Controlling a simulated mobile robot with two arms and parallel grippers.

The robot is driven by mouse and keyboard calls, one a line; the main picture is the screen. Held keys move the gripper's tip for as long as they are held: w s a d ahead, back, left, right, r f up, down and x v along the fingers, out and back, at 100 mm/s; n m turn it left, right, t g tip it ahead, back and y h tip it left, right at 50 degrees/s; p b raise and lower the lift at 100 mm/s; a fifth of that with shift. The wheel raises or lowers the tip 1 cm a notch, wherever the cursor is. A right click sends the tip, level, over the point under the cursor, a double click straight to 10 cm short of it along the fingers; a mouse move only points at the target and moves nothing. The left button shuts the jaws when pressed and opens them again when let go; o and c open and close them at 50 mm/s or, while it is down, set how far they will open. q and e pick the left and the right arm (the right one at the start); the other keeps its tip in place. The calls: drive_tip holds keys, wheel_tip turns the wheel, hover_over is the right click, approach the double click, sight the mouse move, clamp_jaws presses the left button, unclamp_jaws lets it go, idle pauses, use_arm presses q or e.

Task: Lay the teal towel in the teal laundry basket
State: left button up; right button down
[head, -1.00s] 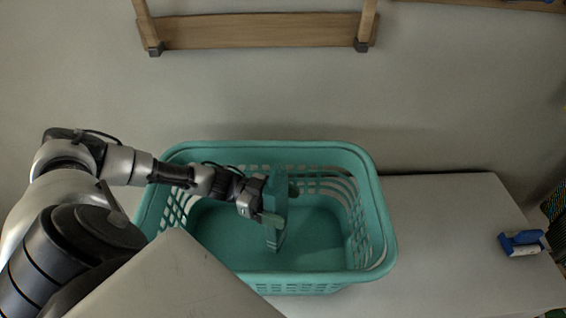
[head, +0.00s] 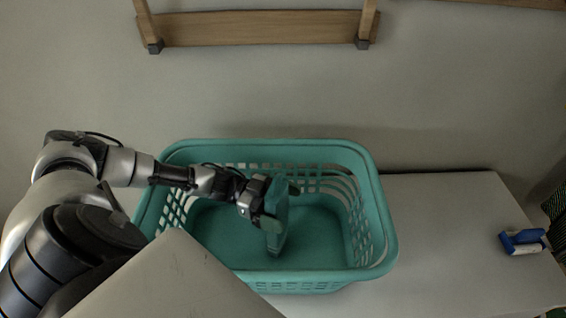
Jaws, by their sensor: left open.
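The teal laundry basket (head: 262,289) stands on a pale surface against the wall. The teal towel (head: 276,236) is a folded, upright slab inside the basket, near its middle. Its lower end appears to reach the basket floor, though contact is hard to make out. My left gripper (head: 280,206) reaches over the basket's left side. It is open, with one finger on each side of the towel's upper part. Whether the fingers touch the towel is unclear. My right gripper is not in view.
A blue and white object (head: 523,241) lies at the right end of the pale surface. The surface between it and the basket is clear. A wooden rack (head: 258,28) is above on the wall side.

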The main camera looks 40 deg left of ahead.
use_arm(q)
drive_tip(key=shift+a+r+p, duration=0.15)
drive_tip(key=shift+r+p, duration=0.3)
drive_tip(key=shift+r, duration=0.25)
drive_tip(key=b+v, duration=0.1)
drive_tip(key=v, duration=0.6)
drive_tip(key=shift+a, duration=0.15)
